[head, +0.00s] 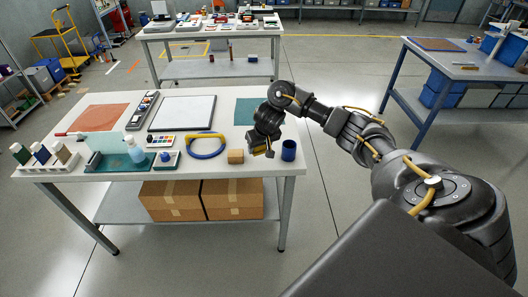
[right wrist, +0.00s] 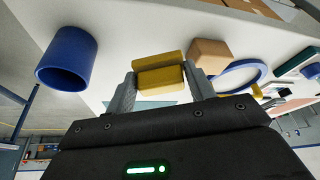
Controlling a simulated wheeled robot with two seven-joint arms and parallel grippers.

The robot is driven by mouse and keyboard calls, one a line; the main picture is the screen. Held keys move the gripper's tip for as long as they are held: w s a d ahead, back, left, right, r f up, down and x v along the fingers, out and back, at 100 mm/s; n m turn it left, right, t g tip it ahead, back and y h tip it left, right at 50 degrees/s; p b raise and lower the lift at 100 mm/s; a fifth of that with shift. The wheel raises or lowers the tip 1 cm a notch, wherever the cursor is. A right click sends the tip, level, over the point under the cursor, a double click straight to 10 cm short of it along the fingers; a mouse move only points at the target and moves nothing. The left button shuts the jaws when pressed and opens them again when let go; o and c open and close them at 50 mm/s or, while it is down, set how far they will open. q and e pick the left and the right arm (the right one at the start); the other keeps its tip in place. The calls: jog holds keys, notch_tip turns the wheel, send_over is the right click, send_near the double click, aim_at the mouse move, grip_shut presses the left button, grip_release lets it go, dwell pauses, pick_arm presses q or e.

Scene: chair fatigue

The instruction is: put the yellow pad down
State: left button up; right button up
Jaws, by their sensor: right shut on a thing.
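My right gripper (head: 262,152) is low over the front right part of the white table (head: 222,170), between a tan block and a blue cup. In the right wrist view, the gripper (right wrist: 160,84) is shut on the yellow pad (right wrist: 161,77), with one finger at each end of it. In the head view the pad is mostly hidden by the gripper. I cannot tell whether the pad touches the tabletop. My left gripper is not in view.
The blue cup (head: 289,150) stands close to the right of the gripper, near the table's right edge. The tan block (head: 236,156) is close on its left. A blue and yellow ring (head: 205,153) lies farther left. A teal mat (head: 246,112) lies behind.

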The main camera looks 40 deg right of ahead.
aim_at(264, 161)
jog(key=shift+d+f, duration=0.4)
jog(key=shift+f, duration=0.35)
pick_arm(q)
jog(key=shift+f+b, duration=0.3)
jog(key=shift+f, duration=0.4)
pick_arm(e)
jog(key=shift+d, duration=0.3)
jog(key=shift+d+f, duration=0.1)
jog(key=shift+f, duration=0.2)
notch_tip(264, 161, down, 2)
jog(key=shift+f+b, duration=0.25)
jog(key=shift+b, duration=0.8)
jog(key=shift+d+f, duration=0.1)
jog(key=shift+f, duration=0.25)
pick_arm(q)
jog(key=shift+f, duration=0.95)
pick_arm(e)
jog(key=o, duration=0.9)
jog(key=shift+f, duration=0.15)
